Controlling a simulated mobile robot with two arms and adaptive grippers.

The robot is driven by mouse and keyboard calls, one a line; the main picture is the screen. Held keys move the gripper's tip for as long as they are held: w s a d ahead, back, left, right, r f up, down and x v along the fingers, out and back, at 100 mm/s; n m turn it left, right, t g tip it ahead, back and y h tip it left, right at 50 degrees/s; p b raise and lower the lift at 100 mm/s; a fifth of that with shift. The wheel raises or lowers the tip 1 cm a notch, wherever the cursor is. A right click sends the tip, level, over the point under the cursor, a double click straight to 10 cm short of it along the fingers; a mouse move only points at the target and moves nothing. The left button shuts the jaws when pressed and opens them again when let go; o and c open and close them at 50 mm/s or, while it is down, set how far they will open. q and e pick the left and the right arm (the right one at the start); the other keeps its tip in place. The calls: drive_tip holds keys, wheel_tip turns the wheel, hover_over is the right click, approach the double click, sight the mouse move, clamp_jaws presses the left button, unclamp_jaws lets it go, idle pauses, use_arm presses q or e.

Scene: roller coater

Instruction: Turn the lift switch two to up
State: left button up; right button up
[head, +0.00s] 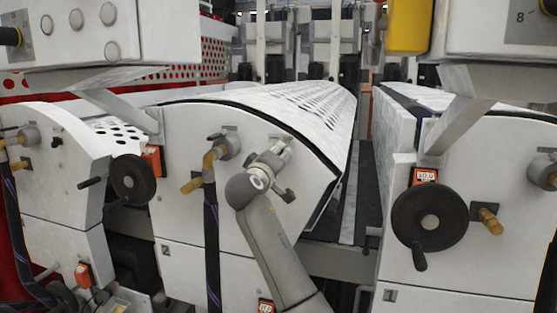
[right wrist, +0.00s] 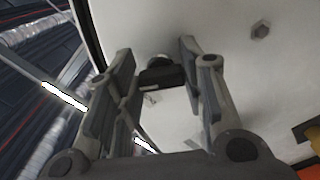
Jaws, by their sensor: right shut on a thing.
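The lift switch is a black knob (right wrist: 162,76) on the white machine face in the right wrist view. It sits between the fingers of my right gripper (right wrist: 157,60), which is shut on it. In the head view my right gripper (head: 276,160) is at the upper right of the middle white panel (head: 185,140), just below a small label (head: 288,138). The gripper hides the switch there, and the label is too small to read. I cannot tell which position the switch points to. My left gripper is not in view.
A black handwheel (head: 132,178) stands left of the middle panel, and a larger one (head: 430,217) stands on the right panel. A valve with a dark hose (head: 211,235) is left of my arm. A dark gap (head: 365,180) separates the middle and right units.

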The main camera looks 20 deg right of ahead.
drive_tip(key=o, duration=1)
drive_tip(key=v, duration=1.2)
drive_tip(key=shift+f, duration=0.1)
